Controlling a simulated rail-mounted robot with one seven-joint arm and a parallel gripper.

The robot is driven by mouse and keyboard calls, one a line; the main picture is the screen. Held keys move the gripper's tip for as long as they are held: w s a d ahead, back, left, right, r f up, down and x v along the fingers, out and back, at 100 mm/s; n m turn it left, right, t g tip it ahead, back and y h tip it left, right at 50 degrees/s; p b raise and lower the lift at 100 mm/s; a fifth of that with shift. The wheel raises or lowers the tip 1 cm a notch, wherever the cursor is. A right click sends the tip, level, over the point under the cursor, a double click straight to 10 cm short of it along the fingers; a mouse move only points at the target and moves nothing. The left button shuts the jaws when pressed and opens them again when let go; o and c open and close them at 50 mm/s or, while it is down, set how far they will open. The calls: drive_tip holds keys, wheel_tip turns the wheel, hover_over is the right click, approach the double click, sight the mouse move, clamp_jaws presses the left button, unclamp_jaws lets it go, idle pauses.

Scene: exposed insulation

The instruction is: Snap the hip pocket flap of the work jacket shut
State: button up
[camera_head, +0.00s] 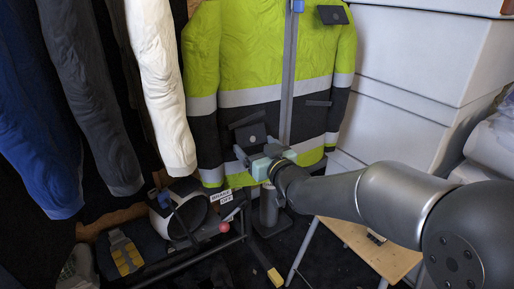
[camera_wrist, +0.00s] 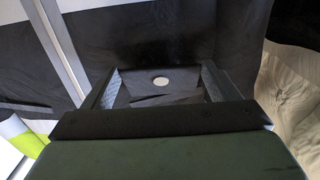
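The work jacket (camera_head: 235,55) hangs in the head view, lime-yellow above and dark below, with grey bands and a grey front zip strip. Its hip pocket flap (camera_head: 250,134) is a dark panel left of the zip strip, just above my gripper (camera_head: 258,153). In the wrist view, a pale round snap (camera_wrist: 160,81) shows on dark cloth between the fingers of my gripper (camera_wrist: 162,88). The fingers are apart, with nothing visibly pinched. I cannot tell whether they touch the cloth. My gripper hides part of the pocket area in the head view.
Blue, grey and white sleeves (camera_head: 160,85) hang left of the jacket. A dark chest flap (camera_head: 333,15) is at upper right. Below are a bin-like white cylinder (camera_head: 188,213), a dark rack and a wooden stool (camera_head: 370,250). White cabinets (camera_head: 405,60) stand at the right.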

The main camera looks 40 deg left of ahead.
drive_tip(key=b, duration=0.2)
drive_tip(key=f+y+b, duration=0.1)
drive_tip(key=b, duration=0.2)
drive_tip(key=shift+w+a+f+t, duration=0.15)
drive_tip(key=shift+a+f+t, duration=0.15)
drive_tip(key=shift+t, duration=0.1)
drive_tip(key=shift+a+y+b, duration=0.1)
drive_tip(key=shift+y+b, duration=0.3)
drive_tip(key=shift+b, duration=0.4)
drive_tip(key=shift+w+a+r+t+y+b, duration=0.1)
drive_tip(key=shift+a+t+y+b, duration=0.15)
drive_tip(key=shift+y+b, duration=0.2)
drive_tip(key=shift+r, duration=0.15)
drive_tip(key=shift+d+r, duration=0.1)
drive_tip(key=shift+r, duration=0.05)
